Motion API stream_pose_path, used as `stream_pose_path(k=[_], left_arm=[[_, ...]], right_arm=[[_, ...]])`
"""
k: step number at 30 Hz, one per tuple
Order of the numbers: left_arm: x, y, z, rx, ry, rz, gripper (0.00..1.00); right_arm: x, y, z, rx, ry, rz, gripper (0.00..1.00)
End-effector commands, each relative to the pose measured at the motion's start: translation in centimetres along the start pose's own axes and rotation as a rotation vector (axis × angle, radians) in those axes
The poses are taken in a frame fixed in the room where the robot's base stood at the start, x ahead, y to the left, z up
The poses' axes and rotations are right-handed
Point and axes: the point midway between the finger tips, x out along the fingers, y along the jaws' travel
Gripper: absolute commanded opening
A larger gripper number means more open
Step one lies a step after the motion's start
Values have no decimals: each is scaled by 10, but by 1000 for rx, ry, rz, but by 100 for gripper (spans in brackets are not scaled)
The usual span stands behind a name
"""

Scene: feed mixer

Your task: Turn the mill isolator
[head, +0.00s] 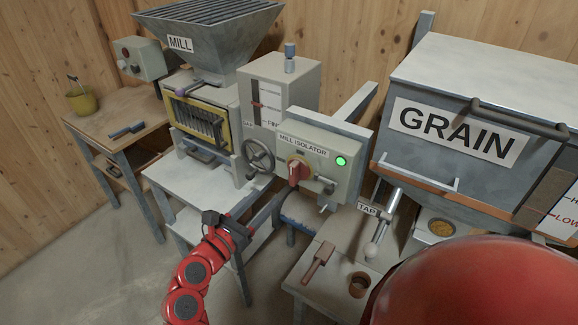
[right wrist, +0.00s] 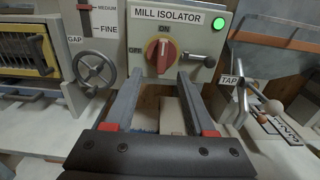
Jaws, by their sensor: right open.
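The mill isolator is a pale grey box (head: 319,150) labelled MILL ISOLATOR, with a lit green lamp (head: 341,161). Its red rotary handle (head: 298,170) sits on a yellow plate; the handle also shows in the right wrist view (right wrist: 161,56). There it stands upright, towards ON at the top, with OFF at the left. A grey lever or hasp (right wrist: 197,61) is right of the handle. My right gripper (right wrist: 160,79) is open and empty, its fingertips just below and in front of the handle, without visible contact. It also shows in the head view (head: 268,207). My left gripper is out of view.
A handwheel (head: 259,155) is left of the isolator, beside the mill (head: 205,105).

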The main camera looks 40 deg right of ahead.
Motion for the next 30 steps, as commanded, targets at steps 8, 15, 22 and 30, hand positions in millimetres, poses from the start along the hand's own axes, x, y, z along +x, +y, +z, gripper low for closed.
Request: stream_pose_path(k=[8, 15, 22, 30], left_arm=[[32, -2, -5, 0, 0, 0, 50], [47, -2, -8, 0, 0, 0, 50], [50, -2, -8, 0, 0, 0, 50], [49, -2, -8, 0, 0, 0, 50]], right_arm=[[69, -2, 7, -2, -3, -7, 55], [110, 0, 5, -5, -5, -2, 55], [123, -1, 2, -3, -4, -1, 55], [124, 0, 2, -2, -3, -1, 48]])
